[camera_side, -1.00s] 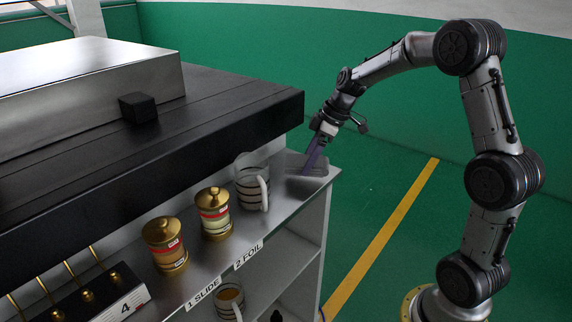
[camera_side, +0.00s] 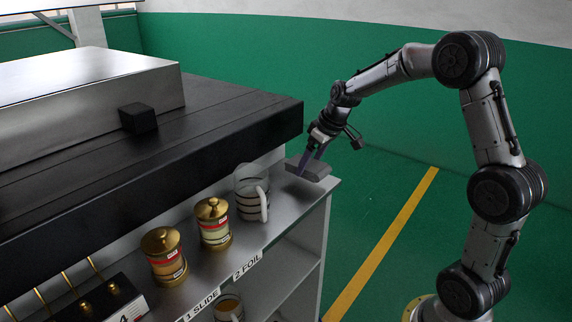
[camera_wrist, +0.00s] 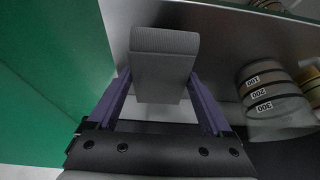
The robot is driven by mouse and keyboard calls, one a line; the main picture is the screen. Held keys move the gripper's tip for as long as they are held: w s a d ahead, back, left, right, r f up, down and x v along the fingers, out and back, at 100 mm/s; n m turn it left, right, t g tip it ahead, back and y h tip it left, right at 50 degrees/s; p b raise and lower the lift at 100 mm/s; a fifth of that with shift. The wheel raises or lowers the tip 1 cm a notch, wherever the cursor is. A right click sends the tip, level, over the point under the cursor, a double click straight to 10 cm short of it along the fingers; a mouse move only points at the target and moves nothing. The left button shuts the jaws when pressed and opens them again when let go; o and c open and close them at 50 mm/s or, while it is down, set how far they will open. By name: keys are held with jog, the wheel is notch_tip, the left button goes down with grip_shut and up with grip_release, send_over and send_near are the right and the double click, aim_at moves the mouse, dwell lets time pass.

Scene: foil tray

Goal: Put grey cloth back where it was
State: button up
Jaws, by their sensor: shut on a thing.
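The grey cloth (camera_side: 316,171) is a folded, block-like pad at the far right end of the metal shelf top, by its corner. My gripper (camera_side: 303,167) reaches down to it from above, its purple fingers on either side. In the wrist view the cloth (camera_wrist: 163,62) sits between the two fingers of my gripper (camera_wrist: 160,82), which is shut on it. The cloth looks slightly raised from the shelf top, though its underside is hidden.
A glass beaker (camera_side: 251,190) with a handle and dark bands stands just left of the cloth. Two brass-lidded jars, one (camera_side: 213,224) nearer the beaker and one (camera_side: 166,258) farther left, share the shelf top (camera_side: 282,212). The black counter edge (camera_side: 240,160) overhangs behind.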

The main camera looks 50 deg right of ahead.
send_over(282, 173)
jog(key=s, duration=0.1)
jog(key=shift+s, duration=0.15)
jog(key=shift+f, duration=1.75)
jog(key=shift+f, duration=0.1)
jog(key=o, duration=1.1)
